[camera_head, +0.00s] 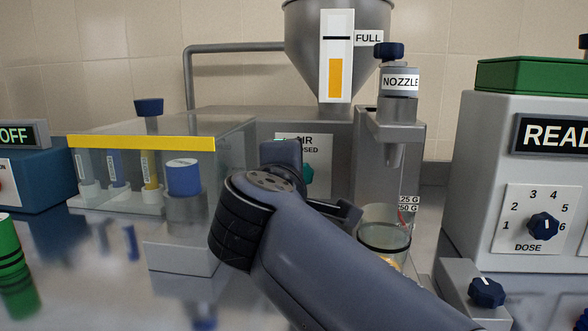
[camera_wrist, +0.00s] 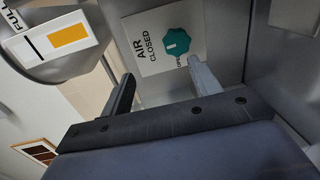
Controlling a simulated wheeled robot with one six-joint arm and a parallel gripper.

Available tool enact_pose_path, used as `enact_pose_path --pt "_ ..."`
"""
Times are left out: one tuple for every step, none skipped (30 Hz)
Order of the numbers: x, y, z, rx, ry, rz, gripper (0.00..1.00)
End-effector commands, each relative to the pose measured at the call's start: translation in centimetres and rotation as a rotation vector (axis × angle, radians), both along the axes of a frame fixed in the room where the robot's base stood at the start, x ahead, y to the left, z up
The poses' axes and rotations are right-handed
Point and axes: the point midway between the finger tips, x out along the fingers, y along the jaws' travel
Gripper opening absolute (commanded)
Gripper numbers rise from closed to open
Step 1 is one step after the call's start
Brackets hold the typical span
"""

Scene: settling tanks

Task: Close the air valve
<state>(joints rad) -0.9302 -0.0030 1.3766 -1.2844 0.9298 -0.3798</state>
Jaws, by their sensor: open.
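The air valve is a teal knob (camera_wrist: 178,43) on a white plate (camera_wrist: 158,68) marked AIR, CLOSED and OPEN. In the wrist view, the plate is turned sideways; the knob's small white mark sits on the side facing the word CLOSED. In the head view, the knob (camera_head: 308,176) shows only partly behind my wrist. My gripper (camera_wrist: 162,72) is open and empty, its fingers toward the plate. The knob is beyond the fingertips, nearer the right finger; whether that finger touches it I cannot tell. My arm hides most of the gripper in the head view.
A hopper (camera_head: 300,40) marked FULL stands above the steel housing. At right are a nozzle (camera_head: 399,84), a glass beaker (camera_head: 384,238) and a white dose unit (camera_head: 480,150). At left, a clear case (camera_head: 230,160) with a yellow edge holds tubes, close to my wrist.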

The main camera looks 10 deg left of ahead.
Motion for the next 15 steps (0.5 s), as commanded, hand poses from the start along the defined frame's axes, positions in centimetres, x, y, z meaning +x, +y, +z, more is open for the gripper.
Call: enact_pose_path --pt "-0.4 0.0 0.0 0.000 -0.001 0.002 0.59" --pt "-0.6 0.0 0.0 0.001 -0.001 0.002 0.59" --pt "-0.9 0.0 0.0 0.001 -0.001 0.002 0.59" --pt "-1.1 0.0 0.0 0.001 -0.001 0.002 0.59" --pt "-1.3 0.0 0.0 0.001 -0.001 0.002 0.59" --pt "-1.6 0.0 0.0 0.001 -0.001 0.002 0.59" --pt "-1.8 -0.1 -0.1 0.001 -0.001 0.002 0.59" --pt "-2.0 -0.1 -0.1 0.000 0.000 0.002 0.59" --pt "-2.3 -0.1 -0.1 0.001 0.000 0.002 0.59" --pt "-2.5 -0.1 -0.1 0.001 0.000 0.002 0.59" --pt "-2.7 -0.1 -0.1 0.001 0.000 0.002 0.59" --pt "-3.0 -0.1 -0.1 0.001 0.000 0.002 0.59" --pt "-3.2 -0.1 -0.1 0.001 0.000 0.002 0.59" --pt "-3.4 -0.1 -0.1 0.001 0.000 0.002 0.59" --pt "-3.7 -0.1 -0.1 0.000 0.000 0.003 0.59"
